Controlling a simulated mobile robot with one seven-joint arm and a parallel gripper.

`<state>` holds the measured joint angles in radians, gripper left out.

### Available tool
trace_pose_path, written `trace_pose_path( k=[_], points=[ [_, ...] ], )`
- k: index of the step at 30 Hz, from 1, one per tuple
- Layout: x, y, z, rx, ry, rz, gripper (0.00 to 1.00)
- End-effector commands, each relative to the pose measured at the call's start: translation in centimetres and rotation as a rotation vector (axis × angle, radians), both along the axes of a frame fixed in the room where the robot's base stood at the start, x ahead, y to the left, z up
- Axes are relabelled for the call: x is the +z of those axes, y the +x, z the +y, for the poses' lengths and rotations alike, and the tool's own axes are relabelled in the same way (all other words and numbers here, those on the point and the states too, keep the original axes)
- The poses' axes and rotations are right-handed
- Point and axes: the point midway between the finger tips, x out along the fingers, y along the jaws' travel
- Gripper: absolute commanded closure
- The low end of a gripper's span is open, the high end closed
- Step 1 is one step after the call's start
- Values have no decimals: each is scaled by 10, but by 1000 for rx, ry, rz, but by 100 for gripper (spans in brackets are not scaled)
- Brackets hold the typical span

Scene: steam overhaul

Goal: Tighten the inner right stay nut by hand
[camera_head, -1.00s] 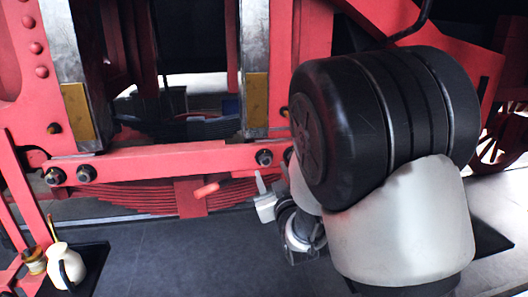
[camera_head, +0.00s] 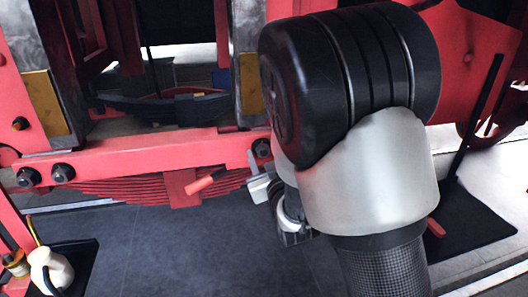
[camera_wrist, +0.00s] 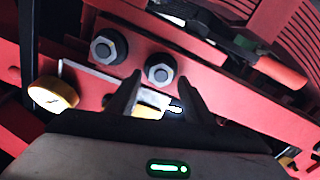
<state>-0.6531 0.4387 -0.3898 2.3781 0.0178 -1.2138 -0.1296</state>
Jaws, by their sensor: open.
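In the head view, one dark hex nut (camera_head: 262,148) shows at the right end of the red stay bar (camera_head: 150,158), partly beside my arm. In the wrist view two grey hex nuts with washers sit on red metal. The inner right stay nut (camera_wrist: 161,71), nearer the leaf spring, appears in line with the gap between my fingertips. The outer nut (camera_wrist: 108,47) lies up and left of it. My gripper (camera_wrist: 158,85) is open and empty, its fingers pointing at the inner nut. Contact with the nut cannot be told. In the head view my gripper (camera_head: 256,168) is just below the nut.
Two more nuts (camera_head: 45,175) are at the bar's left end. A cream oil can (camera_head: 50,270) stands lower left. A yellow round part (camera_wrist: 52,95) is near my gripper.

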Motion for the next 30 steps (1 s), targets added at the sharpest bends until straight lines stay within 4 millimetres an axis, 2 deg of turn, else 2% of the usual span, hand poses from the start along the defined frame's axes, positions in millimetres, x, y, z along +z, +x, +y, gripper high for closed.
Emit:
trace_pose_path(
  k=[2, 9, 20, 30],
  points=[
    [0, 0, 0, 0, 0, 0, 56],
    [0, 0, 0, 0, 0, -1, 94],
    [-2, 1, -1, -1, 64, 14, 94],
    [-5, 2, -4, 0, 309, 78, 94]
  ],
)
